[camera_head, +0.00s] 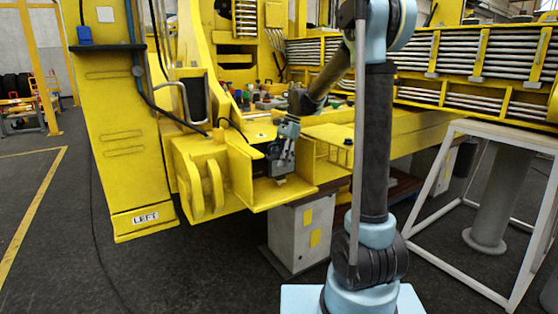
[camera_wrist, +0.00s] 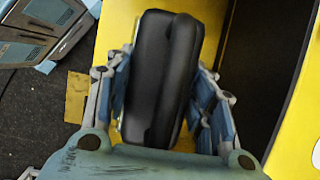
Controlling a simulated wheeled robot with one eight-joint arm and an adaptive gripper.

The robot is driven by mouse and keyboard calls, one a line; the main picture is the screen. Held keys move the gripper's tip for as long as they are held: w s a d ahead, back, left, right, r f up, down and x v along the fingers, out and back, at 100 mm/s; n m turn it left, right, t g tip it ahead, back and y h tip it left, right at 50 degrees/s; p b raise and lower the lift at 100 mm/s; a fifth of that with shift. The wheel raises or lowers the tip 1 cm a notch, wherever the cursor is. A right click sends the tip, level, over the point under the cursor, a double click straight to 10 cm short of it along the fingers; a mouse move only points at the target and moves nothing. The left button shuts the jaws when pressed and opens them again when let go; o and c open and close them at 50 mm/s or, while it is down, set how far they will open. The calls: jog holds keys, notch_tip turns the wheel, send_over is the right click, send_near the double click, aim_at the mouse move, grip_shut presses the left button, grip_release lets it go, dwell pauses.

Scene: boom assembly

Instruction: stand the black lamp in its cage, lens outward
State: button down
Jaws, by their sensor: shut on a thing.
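The black lamp (camera_wrist: 150,75) fills the middle of the wrist view, a rounded block with a ridge along it. My gripper (camera_wrist: 160,100) is shut on it, with a blue-padded finger at each side. A thin pale edge shows along the lamp's left side; the lens face is not clearly visible. In the head view my gripper (camera_head: 285,155) is inside the open-fronted yellow cage (camera_head: 285,192), between its side plates and just above its floor. There the lamp is dark and mostly hidden by my gripper, so I cannot tell whether it touches the floor.
A yellow plate (camera_head: 240,172) stands close on the left of my gripper. A yellow beam (camera_head: 400,130) runs to the right behind my arm. A grey pedestal (camera_head: 298,238) stands below, and a white frame (camera_head: 455,190) at the right. Open dark floor lies in front.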

jog(key=shift+f, duration=0.8)
dwell(0.6)
jog(key=c, duration=0.6)
grip_release()
jog(key=shift+c, duration=0.2)
jog(key=v, duration=1.2)
